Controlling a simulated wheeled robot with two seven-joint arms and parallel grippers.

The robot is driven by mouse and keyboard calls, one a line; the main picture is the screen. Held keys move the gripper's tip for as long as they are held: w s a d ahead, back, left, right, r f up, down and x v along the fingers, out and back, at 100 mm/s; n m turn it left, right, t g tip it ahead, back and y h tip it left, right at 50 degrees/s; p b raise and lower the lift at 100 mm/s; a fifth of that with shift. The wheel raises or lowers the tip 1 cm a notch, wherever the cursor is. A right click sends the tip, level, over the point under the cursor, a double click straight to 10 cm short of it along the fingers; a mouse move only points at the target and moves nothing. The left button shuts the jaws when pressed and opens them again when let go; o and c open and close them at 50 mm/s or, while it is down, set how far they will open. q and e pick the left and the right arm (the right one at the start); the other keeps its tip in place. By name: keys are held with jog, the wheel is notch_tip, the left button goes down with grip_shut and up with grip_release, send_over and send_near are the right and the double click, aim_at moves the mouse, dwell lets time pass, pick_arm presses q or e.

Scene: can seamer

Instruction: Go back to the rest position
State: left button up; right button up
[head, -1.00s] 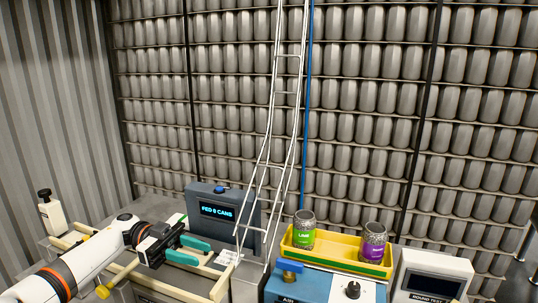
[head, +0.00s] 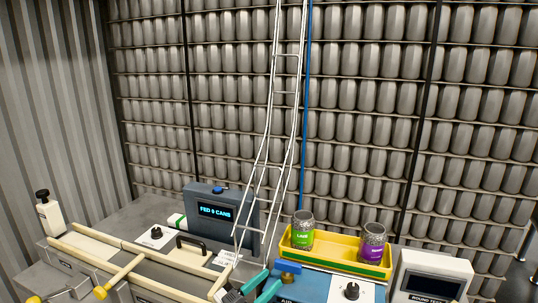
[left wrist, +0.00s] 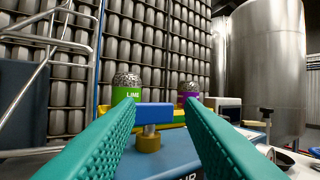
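My left gripper (head: 268,282) shows at the bottom edge of the head view, its teal fingers beside the blue valve handle (head: 290,267). In the left wrist view its fingers (left wrist: 156,108) are spread wide with nothing held. The blue handle (left wrist: 154,113) on its brass stem appears between and beyond them; I cannot tell the exact gap. My right gripper is in neither view.
A yellow tray (head: 335,262) holds a green-labelled lime can (head: 303,238) and a purple-labelled can (head: 373,250). A display box (head: 212,213) reads "FED 8 CANS". Cream rails (head: 145,252) run across the left machine. A white tester (head: 435,278) stands at right.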

pick_arm(q)
jog(key=s+a+f+n+y, duration=0.2)
jog(key=s+a+f+y, duration=0.1)
jog(key=f+y, duration=0.1)
jog(key=s+a+f+n+g+y, duration=0.1)
jog(key=s+a+f+n+y, duration=0.2)
jog(key=s+a+f+y, duration=0.1)
jog(key=s+a+f+n+y, duration=0.2)
jog(key=s+a+f+y, duration=0.1)
jog(key=s+f+y, duration=0.1)
jog(key=shift+s+a+y, duration=0.2)
jog(key=shift+a+y, duration=0.2)
jog(key=s+a+f+g+y, duration=0.2)
jog(key=s+a+g, duration=0.2)
jog(key=s, duration=0.6)
jog(key=s+a+f+g+y, duration=0.15)
jog(key=s+a+g, duration=0.35)
jog(key=s, duration=0.6)
notch_tip(320, 180, down, 34)
jog(key=s+g+b, duration=0.1)
jog(key=s+b, duration=0.1)
jog(key=b, duration=0.4)
jog(key=s+a+f+g+b, duration=0.1)
jog(key=s+a+f+b, duration=0.1)
jog(key=s+f, duration=1.3)
notch_tip(320, 180, down, 3)
jog(key=shift+s+a+f+b, duration=0.1)
jog(key=shift+s+a+b, duration=0.25)
jog(key=shift+b, duration=0.25)
